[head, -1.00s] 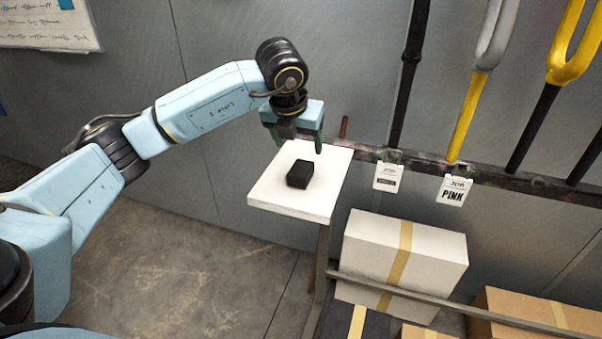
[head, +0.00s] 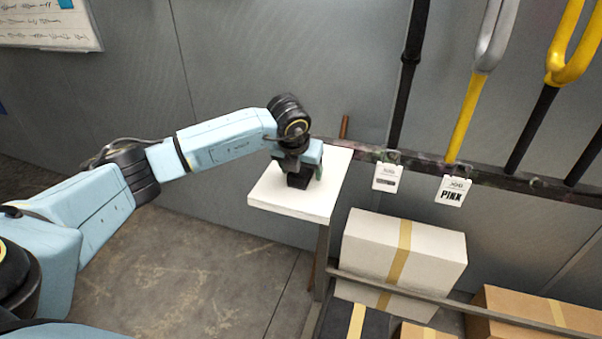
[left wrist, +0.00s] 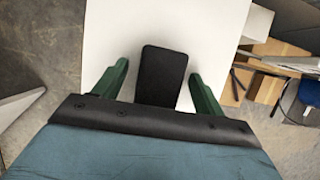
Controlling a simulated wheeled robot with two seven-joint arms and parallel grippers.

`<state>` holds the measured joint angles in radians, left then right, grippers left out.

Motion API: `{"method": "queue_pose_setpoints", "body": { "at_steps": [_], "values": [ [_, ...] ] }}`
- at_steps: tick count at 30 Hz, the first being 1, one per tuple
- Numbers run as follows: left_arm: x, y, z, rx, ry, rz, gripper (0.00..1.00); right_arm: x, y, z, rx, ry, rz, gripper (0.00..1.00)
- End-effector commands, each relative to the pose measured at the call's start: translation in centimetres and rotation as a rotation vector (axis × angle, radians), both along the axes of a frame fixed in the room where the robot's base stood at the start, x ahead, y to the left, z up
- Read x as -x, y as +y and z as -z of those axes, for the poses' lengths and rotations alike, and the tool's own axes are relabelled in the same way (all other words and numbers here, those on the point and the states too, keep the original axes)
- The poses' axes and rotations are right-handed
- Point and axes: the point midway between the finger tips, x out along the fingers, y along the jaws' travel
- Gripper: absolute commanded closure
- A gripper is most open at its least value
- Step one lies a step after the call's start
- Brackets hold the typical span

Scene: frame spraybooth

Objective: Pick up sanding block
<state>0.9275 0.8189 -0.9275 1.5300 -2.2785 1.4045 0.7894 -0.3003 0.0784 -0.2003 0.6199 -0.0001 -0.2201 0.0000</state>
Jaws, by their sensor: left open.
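The black sanding block (head: 297,180) lies on a small white shelf (head: 290,207) in the head view, partly hidden by my left gripper. My left gripper (head: 300,178) is right over it, pointing down. In the left wrist view the block (left wrist: 161,76) lies between the two green fingers of the open gripper (left wrist: 158,82). A gap of white shelf (left wrist: 120,40) shows on each side of the block, so neither finger appears to touch it. The near end of the block is hidden by the gripper body. My right gripper is not in view.
A rail with hanging hooks and tags (head: 452,190) runs along the wall to the right of the shelf. A white taped box (head: 375,250) and brown cartons (head: 530,310) stand below right. Bare floor (head: 180,270) lies at lower left.

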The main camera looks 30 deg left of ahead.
Motion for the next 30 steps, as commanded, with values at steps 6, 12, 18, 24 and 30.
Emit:
{"method": "queue_pose_setpoints", "body": {
  "at_steps": [6,12,18,24,30],
  "values": [
    [0.0,0.0,0.0,0.0,0.0,0.0,0.44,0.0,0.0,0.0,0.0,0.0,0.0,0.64],
    [0.0,0.0,-0.1,0.0,0.0,0.0,0.7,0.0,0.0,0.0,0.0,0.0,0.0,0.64],
    [0.0,0.0,-0.1,0.0,-0.001,-0.001,0.8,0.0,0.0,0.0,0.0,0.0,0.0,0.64],
    [-0.1,0.0,-1.0,0.001,-0.003,-0.001,0.8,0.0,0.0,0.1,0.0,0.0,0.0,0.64],
    [-0.1,0.0,-4.7,0.0,-0.006,0.001,0.8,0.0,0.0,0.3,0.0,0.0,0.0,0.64]
  ]
}}
